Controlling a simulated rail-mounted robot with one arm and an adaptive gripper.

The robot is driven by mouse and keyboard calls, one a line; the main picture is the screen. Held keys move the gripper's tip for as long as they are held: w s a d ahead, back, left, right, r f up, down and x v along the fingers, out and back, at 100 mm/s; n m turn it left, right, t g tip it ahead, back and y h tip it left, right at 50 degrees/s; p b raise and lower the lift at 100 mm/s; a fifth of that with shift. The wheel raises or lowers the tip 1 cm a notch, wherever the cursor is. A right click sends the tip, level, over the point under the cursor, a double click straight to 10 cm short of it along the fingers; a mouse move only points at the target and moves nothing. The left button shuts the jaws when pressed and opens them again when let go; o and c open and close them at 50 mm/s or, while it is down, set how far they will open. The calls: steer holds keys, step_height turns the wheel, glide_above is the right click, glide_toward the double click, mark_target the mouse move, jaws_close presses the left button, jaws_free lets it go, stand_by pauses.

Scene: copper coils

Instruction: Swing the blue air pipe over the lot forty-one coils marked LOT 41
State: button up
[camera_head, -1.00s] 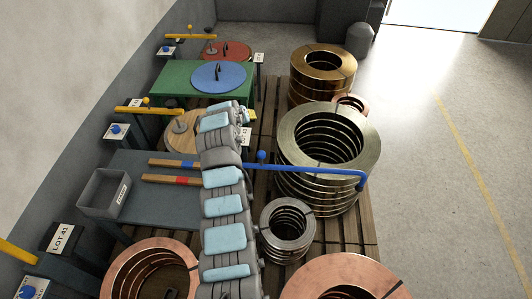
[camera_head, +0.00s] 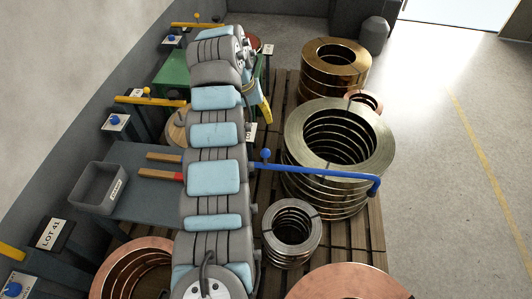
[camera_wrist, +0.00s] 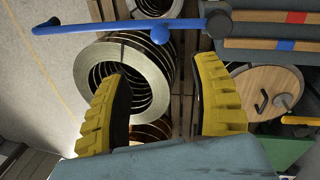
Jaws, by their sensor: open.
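The blue air pipe (camera_head: 320,171) reaches out over the tall brass coil stack (camera_head: 298,121), with its bent tip at the stack's right side. A blue ball knob (camera_head: 265,154) stands on it; the pipe's inner end is hidden behind my arm. In the wrist view the pipe (camera_wrist: 110,26) crosses the top, beyond my fingertips. The LOT 41 sign (camera_head: 52,235) stands at lower left, near a copper coil stack (camera_head: 118,270) partly hidden by my arm. My gripper (camera_wrist: 160,72) is open and empty, its yellow fingers apart and clear of the pipe.
A small steel coil (camera_head: 292,228), a gold coil stack (camera_head: 335,62) and a large copper coil (camera_head: 345,283) crowd the pallet. A grey bin (camera_head: 98,186) sits on the table at left. Yellow pipes (camera_head: 148,101) jut from the left. The floor at right is clear.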

mark_target(264, 151)
steer(key=d+f, duration=0.1)
steer(key=f, duration=0.4)
steer(key=d+f, duration=0.1)
steer(key=f, duration=0.4)
steer(key=d+f, duration=0.1)
steer(key=f, duration=0.5)
steer(key=shift+w, duration=0.1)
steer(key=shift+r, duration=0.1)
jaws_close()
steer(key=shift+a, duration=0.1)
